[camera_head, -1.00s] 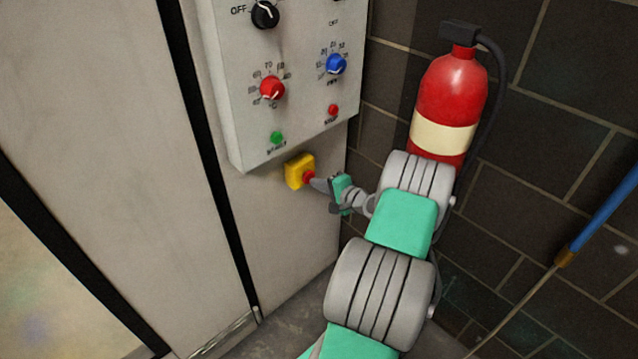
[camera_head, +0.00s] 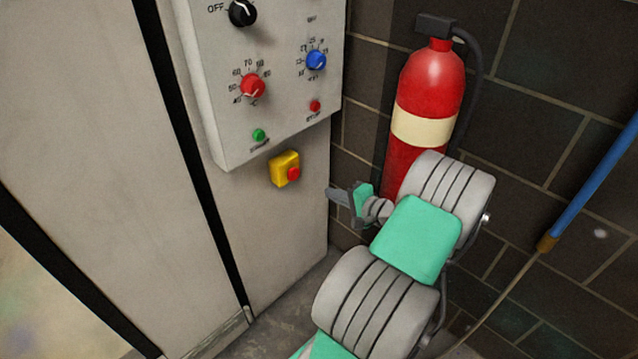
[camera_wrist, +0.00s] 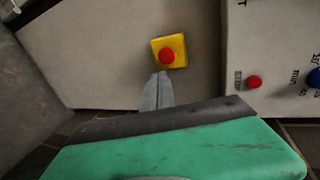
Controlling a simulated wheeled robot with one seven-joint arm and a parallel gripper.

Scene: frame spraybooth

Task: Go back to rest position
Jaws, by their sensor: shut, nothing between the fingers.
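My gripper (camera_head: 337,194) is shut and empty in the head view, to the right of and a little below the yellow emergency-stop box (camera_head: 284,169) with its red button (camera_head: 293,173). A gap separates the fingertips from the button. In the wrist view, my gripper's closed fingers (camera_wrist: 161,78) point toward the yellow box (camera_wrist: 155,44) and its red button (camera_wrist: 167,56). My arm is bent in front of the lower part of the fire extinguisher (camera_head: 425,125).
A control panel (camera_head: 290,90) with black, red and blue knobs hangs above the yellow box. A dark block wall (camera_head: 550,90) stands behind the extinguisher. A blue-handled pole (camera_head: 590,185) leans at the right. Some floor (camera_head: 285,300) shows below the cabinet.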

